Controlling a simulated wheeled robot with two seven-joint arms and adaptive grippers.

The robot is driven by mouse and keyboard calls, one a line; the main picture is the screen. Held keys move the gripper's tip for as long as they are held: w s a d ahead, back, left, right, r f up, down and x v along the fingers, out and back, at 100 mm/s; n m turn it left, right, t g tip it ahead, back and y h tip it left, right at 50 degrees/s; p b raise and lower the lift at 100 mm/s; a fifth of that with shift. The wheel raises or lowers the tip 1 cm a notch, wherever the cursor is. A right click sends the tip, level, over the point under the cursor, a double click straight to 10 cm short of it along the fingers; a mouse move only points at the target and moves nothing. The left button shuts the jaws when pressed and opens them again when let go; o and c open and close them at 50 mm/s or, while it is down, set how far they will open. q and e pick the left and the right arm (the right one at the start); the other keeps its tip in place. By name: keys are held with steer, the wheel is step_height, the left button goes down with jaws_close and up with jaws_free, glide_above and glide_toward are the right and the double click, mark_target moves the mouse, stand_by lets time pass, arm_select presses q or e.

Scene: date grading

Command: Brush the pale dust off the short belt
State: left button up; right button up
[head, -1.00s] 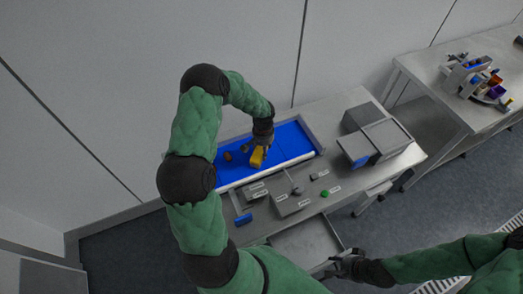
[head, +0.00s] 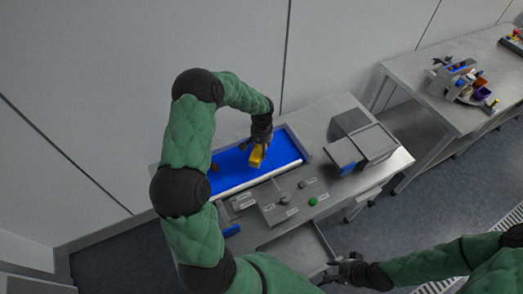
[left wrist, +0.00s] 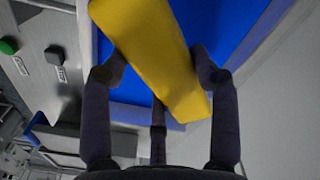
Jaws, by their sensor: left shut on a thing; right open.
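The short blue belt (head: 284,150) lies in its frame on the metal table in the head view; it also shows in the left wrist view (left wrist: 225,22). My left gripper (head: 259,146) is over the belt, shut on a yellow block-shaped tool (head: 256,157), apparently the brush. In the left wrist view the tool (left wrist: 155,55) sits slanted between the fingers. Whether its underside touches the belt is hidden. I cannot make out pale dust on the belt. My right gripper (head: 343,268) is open and empty near the table's front.
A small brown thing (head: 214,168) lies at the belt's left end by my arm. A grey box (head: 372,143) stands right of the belt. Another table (head: 440,65) holds assorted items.

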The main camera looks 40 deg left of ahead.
arm_select(q)
steer(key=shift+w+r+p, duration=0.3)
steer(key=shift+r+p, duration=0.05)
steer(key=shift+r, duration=0.5)
steer(key=shift+d+r, duration=0.1)
steer(key=shift+r, duration=0.3)
steer(key=shift+s+r+p, duration=0.2)
steer(key=shift+r+p, duration=0.3)
steer(key=shift+r, duration=0.25)
steer(key=shift+w, duration=0.1)
steer(key=shift+f, duration=0.1)
